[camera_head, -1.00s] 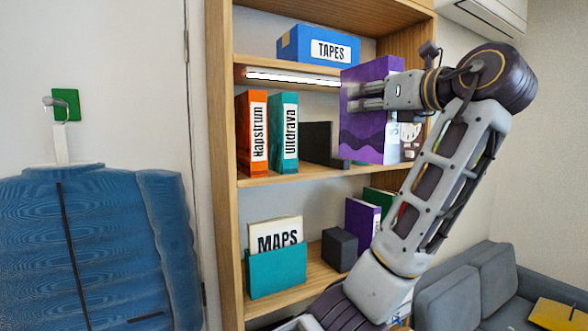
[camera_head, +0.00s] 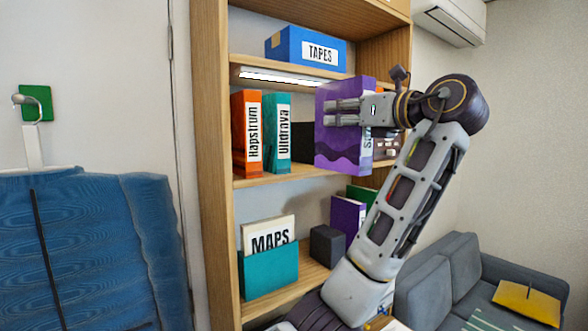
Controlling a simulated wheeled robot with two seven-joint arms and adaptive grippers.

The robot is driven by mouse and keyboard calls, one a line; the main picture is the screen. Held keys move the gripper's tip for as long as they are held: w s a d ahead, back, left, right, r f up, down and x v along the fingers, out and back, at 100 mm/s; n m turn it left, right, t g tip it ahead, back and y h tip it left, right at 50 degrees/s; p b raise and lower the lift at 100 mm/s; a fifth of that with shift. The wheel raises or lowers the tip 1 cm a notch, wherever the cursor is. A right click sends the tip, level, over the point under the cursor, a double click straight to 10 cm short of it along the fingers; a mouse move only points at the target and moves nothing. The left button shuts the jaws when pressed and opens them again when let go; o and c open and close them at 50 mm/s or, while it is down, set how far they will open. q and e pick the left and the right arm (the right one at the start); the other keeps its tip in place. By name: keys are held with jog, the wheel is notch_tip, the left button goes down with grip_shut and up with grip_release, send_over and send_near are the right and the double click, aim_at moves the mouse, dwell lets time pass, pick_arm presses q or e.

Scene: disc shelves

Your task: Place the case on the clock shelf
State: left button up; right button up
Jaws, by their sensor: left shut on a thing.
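The purple case (camera_head: 338,148) stands upright in front of the middle shelf (camera_head: 262,181), to the right of centre. My left gripper (camera_head: 334,112) is shut on it near its upper part, reaching in from the right. The case's lower edge overlaps the front edge of the middle shelf in the picture; I cannot tell whether it touches. No clock shows clearly; the right end of that shelf is largely hidden behind the case and my arm. My right gripper is not in view.
The middle shelf also holds an orange binder (camera_head: 246,134), a teal binder (camera_head: 277,132) and a dark block (camera_head: 310,145). A blue TAPES box (camera_head: 288,46) stands above. Below are a teal MAPS holder (camera_head: 268,272), a dark cube (camera_head: 327,245) and a purple binder (camera_head: 343,218).

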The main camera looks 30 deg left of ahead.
pick_arm(q)
jog(key=shift+r, duration=0.1)
jog(key=shift+a, duration=0.45)
jog(key=p+x, duration=0.3)
jog(key=x, duration=0.9)
jog(key=a, duration=0.1)
jog(key=w+a+f+p, duration=0.1)
jog(key=a, duration=0.1)
jog(key=w+a+p, duration=0.1)
jog(key=shift+a+f, duration=0.25)
jog(key=shift+a, duration=0.1)
jog(key=shift+f, duration=0.15)
